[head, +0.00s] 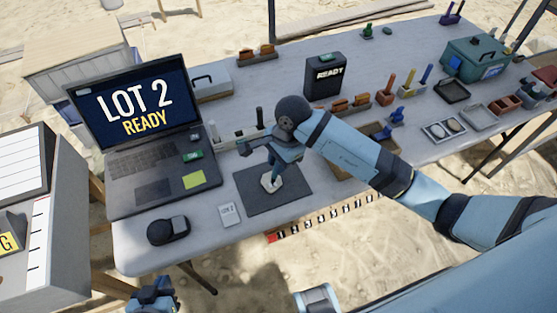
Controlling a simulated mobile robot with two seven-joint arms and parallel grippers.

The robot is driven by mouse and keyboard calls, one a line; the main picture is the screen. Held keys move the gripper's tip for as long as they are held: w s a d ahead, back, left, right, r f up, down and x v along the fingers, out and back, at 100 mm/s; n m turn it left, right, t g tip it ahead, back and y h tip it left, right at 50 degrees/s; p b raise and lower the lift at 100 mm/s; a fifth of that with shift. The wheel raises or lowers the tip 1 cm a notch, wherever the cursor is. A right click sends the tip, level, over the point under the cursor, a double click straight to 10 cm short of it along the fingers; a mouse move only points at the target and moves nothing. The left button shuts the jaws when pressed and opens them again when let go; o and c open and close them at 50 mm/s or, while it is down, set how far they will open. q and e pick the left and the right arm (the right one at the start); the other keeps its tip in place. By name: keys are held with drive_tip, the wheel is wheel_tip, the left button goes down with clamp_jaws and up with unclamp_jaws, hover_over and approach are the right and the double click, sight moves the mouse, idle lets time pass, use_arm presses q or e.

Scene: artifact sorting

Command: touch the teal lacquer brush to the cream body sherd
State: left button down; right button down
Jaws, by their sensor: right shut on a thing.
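The cream body sherd (270,182) lies on a dark grey mat (258,204) near the front of the table. My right gripper (281,160) is directly above the sherd and shut on a slim teal-blue thing, which looks like the teal lacquer brush (275,173). Its lower end points down at the sherd and appears to meet it; whether they truly touch is too small to tell. The gripper and wrist hide the brush's upper part. My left gripper (152,296) is low at the bottom left, off the table's front edge; its jaws are not clear.
A laptop (150,120) reading "LOT 2 READY" stands left of the mat, with a black mouse-like device (167,230) and a lot card (230,214) in front. A black "READY" box (325,76), small racks, trays and a teal case (474,57) fill the back and right.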

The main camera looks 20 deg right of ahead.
drive_tip(key=shift+f, duration=0.25)
drive_tip(key=shift+f, duration=0.1)
idle(0.5)
drive_tip(key=shift+f+b, duration=0.1)
drive_tip(key=shift+b, duration=0.3)
idle(0.7)
drive_tip(key=shift+r+p, duration=0.5)
drive_tip(key=shift+r, duration=0.35)
drive_tip(key=shift+r+p, duration=1.4)
drive_tip(key=shift+r, duration=1.05)
drive_tip(key=shift+r+p, duration=0.3)
drive_tip(key=shift+r, duration=0.45)
